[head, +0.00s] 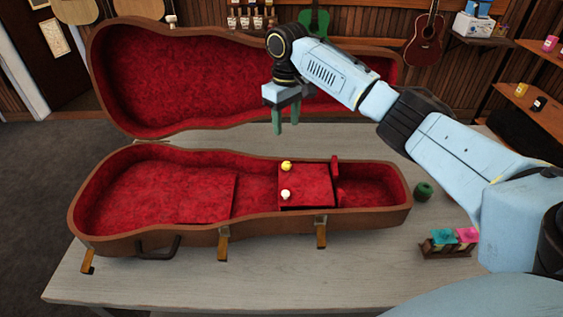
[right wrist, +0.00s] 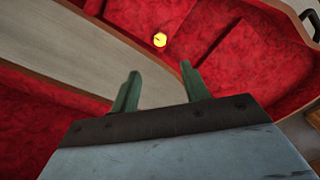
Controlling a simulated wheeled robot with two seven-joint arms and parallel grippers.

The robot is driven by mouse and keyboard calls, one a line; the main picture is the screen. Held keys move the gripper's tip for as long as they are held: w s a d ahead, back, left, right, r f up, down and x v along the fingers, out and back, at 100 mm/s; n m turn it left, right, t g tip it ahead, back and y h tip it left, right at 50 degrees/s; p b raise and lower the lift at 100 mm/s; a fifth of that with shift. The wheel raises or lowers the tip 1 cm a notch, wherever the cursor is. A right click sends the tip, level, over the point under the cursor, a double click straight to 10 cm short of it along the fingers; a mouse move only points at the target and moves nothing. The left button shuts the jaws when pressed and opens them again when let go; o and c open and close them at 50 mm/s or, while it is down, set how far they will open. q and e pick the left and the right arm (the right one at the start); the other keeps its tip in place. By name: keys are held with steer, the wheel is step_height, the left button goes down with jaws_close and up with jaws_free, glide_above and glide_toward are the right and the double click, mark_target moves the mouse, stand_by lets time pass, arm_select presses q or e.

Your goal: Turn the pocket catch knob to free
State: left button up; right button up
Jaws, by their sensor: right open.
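An open ukulele case (head: 153,236) with red plush lining lies on the table, its lid tilted up at the back. Inside is a red pocket lid (head: 310,185) bearing a yellow knob (head: 286,166) and, nearer the front, a white knob (head: 285,194). I cannot tell from the look which is the catch knob. The yellow knob also shows in the right wrist view (right wrist: 160,40), beyond the fingertips. My right gripper (head: 286,127) is open and empty, above and behind the pocket, apart from both knobs. My left gripper is not in view.
On the table (head: 340,275), a dark green round object (head: 423,191) and a small holder (head: 447,250) with teal and pink pieces stand right of the case. The raised case lid (head: 180,80) stands behind my right gripper. Front latches (head: 321,233) hang from the rim.

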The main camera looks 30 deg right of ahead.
mark_target(287, 164)
steer(key=f, duration=1.3)
steer(key=shift+s, duration=0.25)
steer(key=shift+c, duration=0.4)
steer(key=c, duration=0.9)
